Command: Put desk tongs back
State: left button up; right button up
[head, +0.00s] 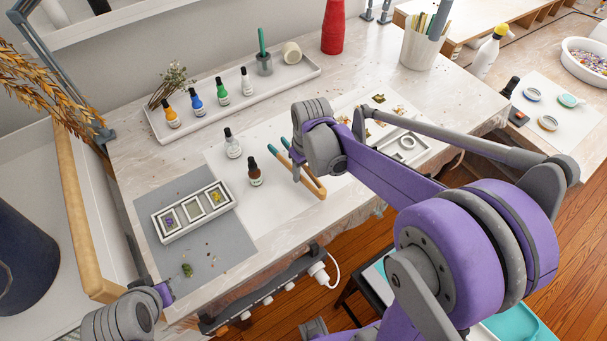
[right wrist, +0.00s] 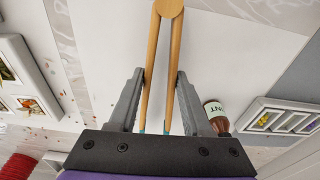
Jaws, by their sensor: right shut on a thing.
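The desk tongs (head: 316,187) are wooden with teal tips, above the white mat on the desk. My right gripper (head: 298,167) is shut on them. In the right wrist view, the tongs (right wrist: 169,60) run between the two grey fingers of my right gripper (right wrist: 158,100), with the joined round end at the top and the teal tips near the palm. I cannot tell how high they are above the mat. My left arm shows at the lower left; its gripper (head: 160,290) is too small and partly hidden to read.
A brown bottle (head: 255,172) and a clear bottle (head: 232,146) stand left of the tongs. A white tray (head: 308,72) behind holds several bottles and a grey holder (head: 264,66). A three-window mould (head: 165,236) lies front left, a white frame (head: 424,148) to the right.

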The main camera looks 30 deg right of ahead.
pick_arm(q)
jog(key=shift+f, duration=0.1)
pick_arm(e)
jog(key=shift+f, duration=1.15)
pick_arm(q)
jog(key=shift+f, duration=0.1)
pick_arm(e)
jog(key=shift+f, duration=0.1)
pick_arm(q)
jog(key=shift+f, duration=0.15)
pick_arm(e)
jog(key=shift+f, duration=0.2)
pick_arm(q)
jog(key=shift+s, duration=0.1)
pick_arm(e)
jog(key=o, duration=0.6)
jog(key=shift+r, duration=0.1)
